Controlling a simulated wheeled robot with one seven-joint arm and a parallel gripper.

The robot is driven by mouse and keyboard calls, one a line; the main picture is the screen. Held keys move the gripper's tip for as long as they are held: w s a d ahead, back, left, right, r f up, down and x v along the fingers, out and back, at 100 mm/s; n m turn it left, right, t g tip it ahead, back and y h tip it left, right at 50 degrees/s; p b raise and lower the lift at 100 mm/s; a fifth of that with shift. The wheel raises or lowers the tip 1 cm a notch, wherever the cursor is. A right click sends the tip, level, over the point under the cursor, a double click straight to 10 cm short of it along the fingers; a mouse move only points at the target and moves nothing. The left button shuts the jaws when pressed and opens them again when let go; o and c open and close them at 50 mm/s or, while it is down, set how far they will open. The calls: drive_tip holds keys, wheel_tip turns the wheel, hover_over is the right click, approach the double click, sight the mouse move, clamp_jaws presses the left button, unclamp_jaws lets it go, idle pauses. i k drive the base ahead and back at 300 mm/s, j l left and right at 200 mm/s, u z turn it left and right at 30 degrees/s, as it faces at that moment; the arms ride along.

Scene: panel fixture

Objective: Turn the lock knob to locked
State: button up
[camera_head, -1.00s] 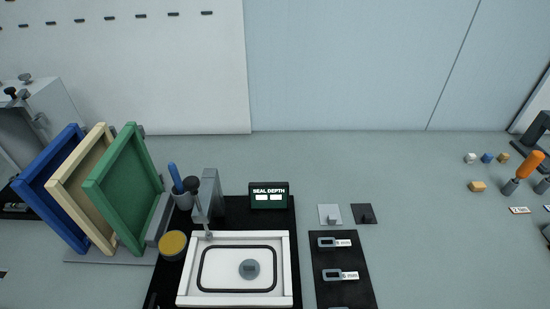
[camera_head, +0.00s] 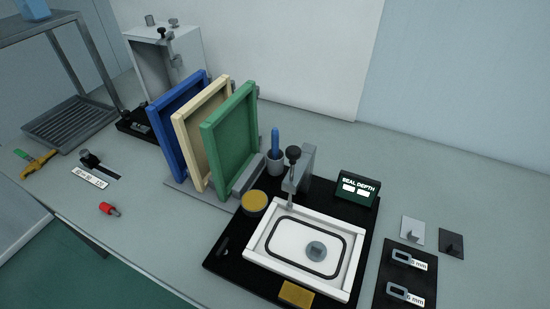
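A white framed panel (camera_head: 262,258) lies on a black base plate (camera_head: 222,262) at the lower middle. A round grey knob (camera_head: 316,251) with a raised bar sits on its face, inside a black rounded-rectangle seal line. This looks like the lock knob, but no locked or unlocked mark is readable beside it. A black-topped clamp (camera_head: 293,153) on a grey post stands at the panel's back edge. My gripper is not in view.
Blue, cream and green frames (camera_head: 228,145) lean in a rack left of the base. A "SEAL DEPTH" display (camera_head: 357,189) stands behind the panel. Grey gauges (camera_head: 400,257) lie at right. A red-tipped tool (camera_head: 109,209) lies at left, near the table's front edge. A metal shelf (camera_head: 68,122) stands far left.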

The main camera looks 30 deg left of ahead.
sight(222, 250)
drive_tip(key=k+j+u, duration=0.15)
drive_tip(key=u, duration=0.3)
drive_tip(key=k+j+u, duration=0.3)
drive_tip(key=u, duration=0.15)
drive_tip(key=k+j+u, duration=0.15)
drive_tip(key=j+u, duration=0.15)
drive_tip(key=u, duration=0.15)
